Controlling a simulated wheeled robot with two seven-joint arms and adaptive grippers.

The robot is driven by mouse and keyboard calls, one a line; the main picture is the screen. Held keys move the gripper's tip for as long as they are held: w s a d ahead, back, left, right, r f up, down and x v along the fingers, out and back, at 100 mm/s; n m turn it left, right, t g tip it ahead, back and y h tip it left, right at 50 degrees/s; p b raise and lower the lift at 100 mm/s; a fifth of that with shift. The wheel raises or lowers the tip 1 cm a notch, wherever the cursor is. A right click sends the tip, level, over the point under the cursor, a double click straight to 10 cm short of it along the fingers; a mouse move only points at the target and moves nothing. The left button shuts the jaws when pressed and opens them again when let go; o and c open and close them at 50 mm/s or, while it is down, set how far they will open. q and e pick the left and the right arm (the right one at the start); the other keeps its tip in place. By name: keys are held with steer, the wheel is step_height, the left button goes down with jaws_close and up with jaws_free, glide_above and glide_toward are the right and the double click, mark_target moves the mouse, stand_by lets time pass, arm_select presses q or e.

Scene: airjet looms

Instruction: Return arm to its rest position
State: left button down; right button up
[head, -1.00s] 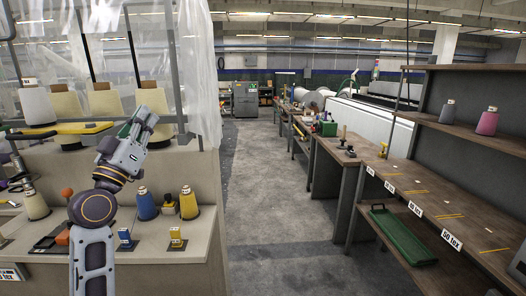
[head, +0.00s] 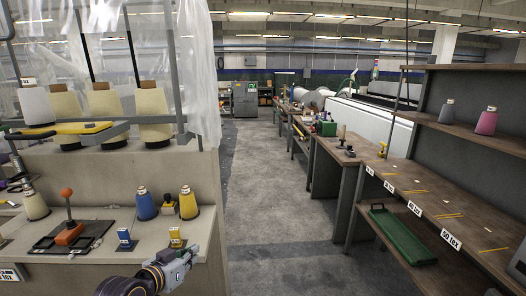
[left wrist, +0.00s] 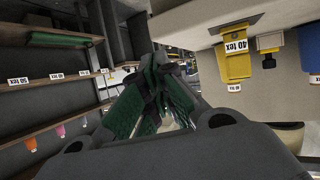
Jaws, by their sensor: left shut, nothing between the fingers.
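My left arm comes in from the bottom of the head view, low in front of the loom's ledge (head: 85,258). My right gripper is in neither view.
On the ledge stand a blue cone (head: 146,206), a yellow cone (head: 189,205) and an orange-handled lever (head: 70,232). A shelf rack (head: 440,205) with a green tray (head: 402,236) stands at the right. The aisle floor (head: 270,190) between is clear.

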arm_select(q)
steer(key=s+a+f+g+y, duration=0.3)
steer(key=s+f+g, duration=0.6)
steer(key=s+f, duration=1.15)
steer(key=s+a+f+g+y, duration=0.1)
steer(key=s+f, duration=0.1)
steer(key=f, duration=1.4)
steer(key=s+f, duration=0.2)
steer(key=f, duration=1.4)
steer(key=s+a+f, duration=0.4)
steer(key=s+f, duration=0.5)
steer(key=s, duration=0.1)
steer(key=s+a+f+g, duration=0.1)
steer(key=s+a+f, duration=0.3)
steer(key=s+f, duration=0.6)
steer(key=shift+s+f+y, duration=0.15)
steer(key=shift+f+y, duration=0.05)
steer(key=shift+y, duration=0.1)
